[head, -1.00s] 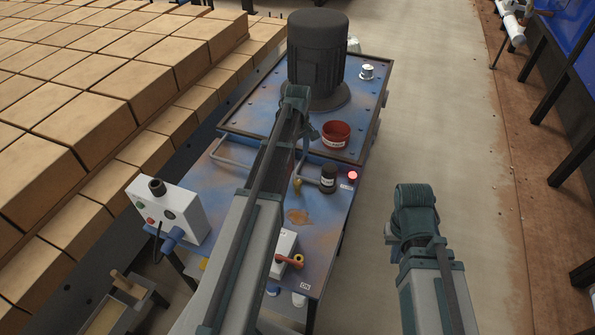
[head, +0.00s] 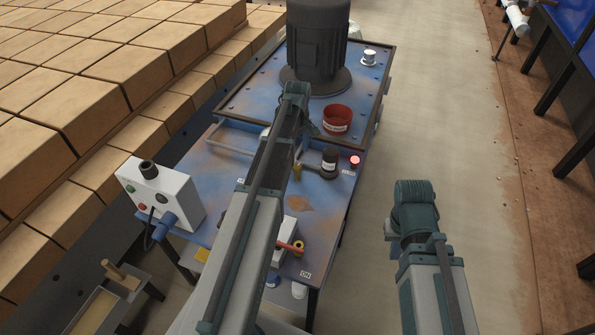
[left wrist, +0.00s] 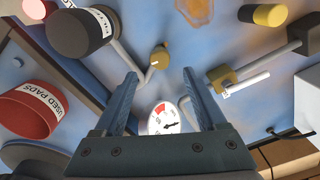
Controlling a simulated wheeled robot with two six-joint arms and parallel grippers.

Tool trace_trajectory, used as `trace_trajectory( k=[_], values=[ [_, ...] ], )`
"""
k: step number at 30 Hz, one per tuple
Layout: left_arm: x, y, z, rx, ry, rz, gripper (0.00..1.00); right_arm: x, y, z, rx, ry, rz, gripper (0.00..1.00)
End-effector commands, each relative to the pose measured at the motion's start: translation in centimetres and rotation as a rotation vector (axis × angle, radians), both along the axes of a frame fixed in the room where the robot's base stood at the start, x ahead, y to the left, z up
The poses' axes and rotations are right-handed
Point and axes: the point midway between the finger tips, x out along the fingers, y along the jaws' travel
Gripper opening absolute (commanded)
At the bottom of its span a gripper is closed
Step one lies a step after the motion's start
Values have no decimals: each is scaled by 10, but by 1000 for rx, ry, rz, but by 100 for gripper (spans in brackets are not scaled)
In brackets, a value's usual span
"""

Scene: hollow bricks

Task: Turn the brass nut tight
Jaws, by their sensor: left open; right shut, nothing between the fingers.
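The brass nut (head: 297,172) shows just right of my left forearm in the head view, beside a black labelled cylinder (head: 329,160). In the left wrist view the brass nut (left wrist: 160,57) sits at the end of a grey pipe and carries a small white mark. My left gripper (left wrist: 160,76) is open and empty, with the nut just past and between its fingertips in the picture; they look apart from it.
A white-faced gauge (left wrist: 165,118) and a second brass fitting with a white lever (left wrist: 222,78) are close by. A red cup (head: 337,118), a dark motor (head: 317,50) and a control box (head: 165,195) stand on the bench. Stacked bricks (head: 120,60) fill the left.

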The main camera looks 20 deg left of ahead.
Motion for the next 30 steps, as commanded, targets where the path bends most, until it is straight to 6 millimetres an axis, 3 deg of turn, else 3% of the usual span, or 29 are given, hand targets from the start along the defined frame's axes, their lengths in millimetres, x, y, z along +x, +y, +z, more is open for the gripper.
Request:
trace_trajectory(
  k=[1, 12, 25, 30],
  values=[
    [0, 0, -15, 0, 0, 0, 74, 0, 0, -15, 0, 0, 0, 0],
    [0, 0, -62, 0, 0, 0, 74, 0, 0, -62, 0, 0, 1, 0],
    [0, 0, -68, 0, 0, 0, 74, 0, 0, -68, 0, 0, 1, 0],
    [0, 0, -68, 0, 0, 0, 45, 0, 0, -68, 0, 0, 1, 0]
  ],
)
